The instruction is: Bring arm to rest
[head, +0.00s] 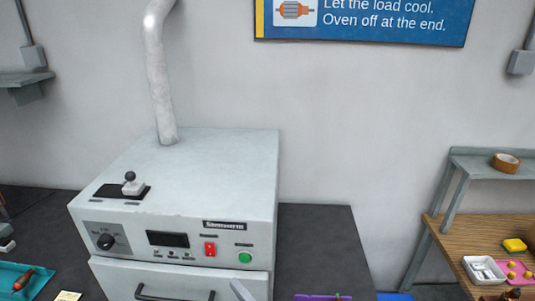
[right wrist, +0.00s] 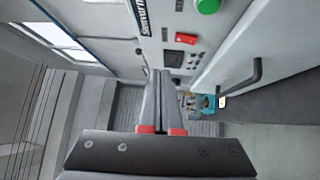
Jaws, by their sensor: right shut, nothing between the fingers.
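My right gripper (head: 241,289) shows only as a grey tip at the bottom of the head view, in front of the oven's door. In the right wrist view its two fingers (right wrist: 159,75) are together with nothing between them. They are near the oven front. The pale grey oven (head: 205,160) stands on a dark bench, with its door (head: 120,277) seemingly shut and its lower part out of the frame. My left gripper is in neither view.
The oven front has a knob (head: 106,242), a dark display (head: 168,239), a red switch (head: 210,249) and a green button (head: 245,258). A door handle (head: 170,297) sticks out. A wooden table (head: 450,245) with small trays stands at the right.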

